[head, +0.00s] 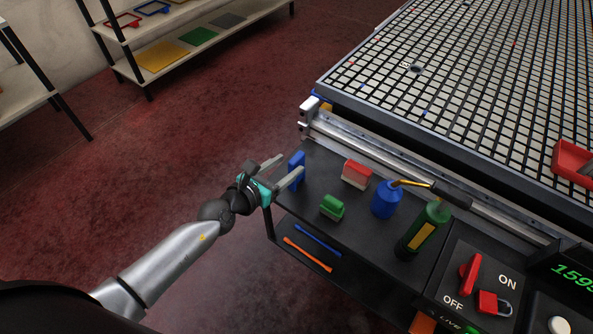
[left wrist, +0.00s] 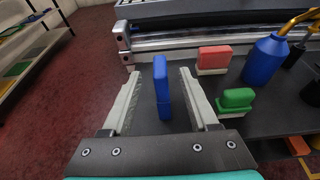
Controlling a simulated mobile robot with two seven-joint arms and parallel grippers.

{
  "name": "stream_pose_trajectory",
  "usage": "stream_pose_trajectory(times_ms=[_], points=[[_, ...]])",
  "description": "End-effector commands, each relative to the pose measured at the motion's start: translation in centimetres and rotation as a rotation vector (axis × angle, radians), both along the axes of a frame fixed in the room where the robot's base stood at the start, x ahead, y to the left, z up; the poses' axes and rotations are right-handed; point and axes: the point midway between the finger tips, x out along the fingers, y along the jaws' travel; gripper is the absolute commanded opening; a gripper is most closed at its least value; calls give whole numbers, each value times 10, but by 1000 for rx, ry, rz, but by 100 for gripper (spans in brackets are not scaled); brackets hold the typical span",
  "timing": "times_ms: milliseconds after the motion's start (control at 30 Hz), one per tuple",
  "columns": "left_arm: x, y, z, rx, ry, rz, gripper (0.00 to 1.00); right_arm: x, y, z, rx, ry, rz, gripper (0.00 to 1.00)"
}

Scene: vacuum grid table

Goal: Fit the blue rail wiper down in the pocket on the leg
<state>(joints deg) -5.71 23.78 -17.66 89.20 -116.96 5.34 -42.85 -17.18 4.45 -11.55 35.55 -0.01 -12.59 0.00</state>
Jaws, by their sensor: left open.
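The blue rail wiper (head: 296,172) stands upright on the dark side shelf (head: 350,228), near its left end. My left gripper (head: 291,163) is open, with one finger on each side of the wiper. In the left wrist view the wiper (left wrist: 162,90) stands between the two spread fingers (left wrist: 158,75), with a visible gap on both sides. A finger partly covers it in the head view. I cannot make out the pocket on the leg in either view. My right gripper is not in view.
A red and white block (head: 356,174), a green block (head: 332,207), a blue oil can (head: 387,199) and a green bottle (head: 424,230) stand right of the wiper. A metal rail (head: 400,168) runs behind them along the grid table (head: 440,75). Open floor lies left.

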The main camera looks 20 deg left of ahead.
Motion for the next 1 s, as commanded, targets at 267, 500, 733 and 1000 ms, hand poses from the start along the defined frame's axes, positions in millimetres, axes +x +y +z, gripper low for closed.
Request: stream_pose_trajectory(times_ms=[267, 500, 733, 1000], points=[[29, -11, -19, -2, -2, 0, 60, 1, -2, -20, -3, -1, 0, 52], [43, -16, -23, -1, 1, -1, 60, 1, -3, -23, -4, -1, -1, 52], [43, -16, -22, -1, 0, -1, 58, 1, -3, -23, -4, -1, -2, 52], [43, -16, -22, -1, 0, 0, 27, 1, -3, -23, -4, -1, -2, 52]])
